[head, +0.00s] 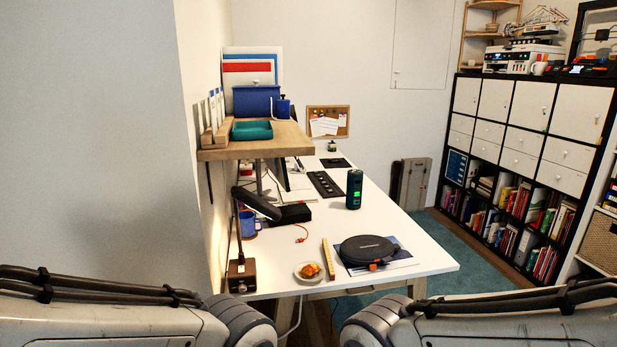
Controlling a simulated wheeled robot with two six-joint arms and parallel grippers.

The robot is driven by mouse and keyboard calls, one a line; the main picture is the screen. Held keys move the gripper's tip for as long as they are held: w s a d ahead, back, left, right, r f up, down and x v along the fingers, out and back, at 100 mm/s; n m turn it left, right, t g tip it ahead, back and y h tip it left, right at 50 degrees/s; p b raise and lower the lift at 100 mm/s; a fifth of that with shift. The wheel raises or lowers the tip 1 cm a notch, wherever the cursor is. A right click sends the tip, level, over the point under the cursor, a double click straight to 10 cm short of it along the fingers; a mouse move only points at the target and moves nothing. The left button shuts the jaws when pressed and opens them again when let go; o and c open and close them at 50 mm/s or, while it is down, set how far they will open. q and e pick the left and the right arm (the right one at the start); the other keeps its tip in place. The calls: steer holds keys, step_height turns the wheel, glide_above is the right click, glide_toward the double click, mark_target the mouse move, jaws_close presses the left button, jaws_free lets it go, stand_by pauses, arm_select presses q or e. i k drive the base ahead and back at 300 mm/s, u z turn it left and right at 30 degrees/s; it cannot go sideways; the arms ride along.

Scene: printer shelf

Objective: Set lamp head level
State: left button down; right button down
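A dark desk lamp stands at the left front of the white table. Its black lamp head (256,203) is tilted, sloping down to the right. A thin stem runs down to its brown box-like base (241,275) near the table's front left corner. My two arms come in along the bottom edge, one from the left and one from the right. Neither gripper shows in the head view. Both arms are apart from the lamp.
The white table (425,258) holds a black round case (368,250), a plate of food (309,271), a wooden ruler (328,258), a dark green cylinder (354,188) and a blue mug (248,223). A wooden shelf (270,148) overhangs behind the lamp. A wall is close on the left.

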mark_target(244, 195)
steer(key=z, duration=2)
steer(key=i, duration=1.3)
steer(key=u, duration=2.85)
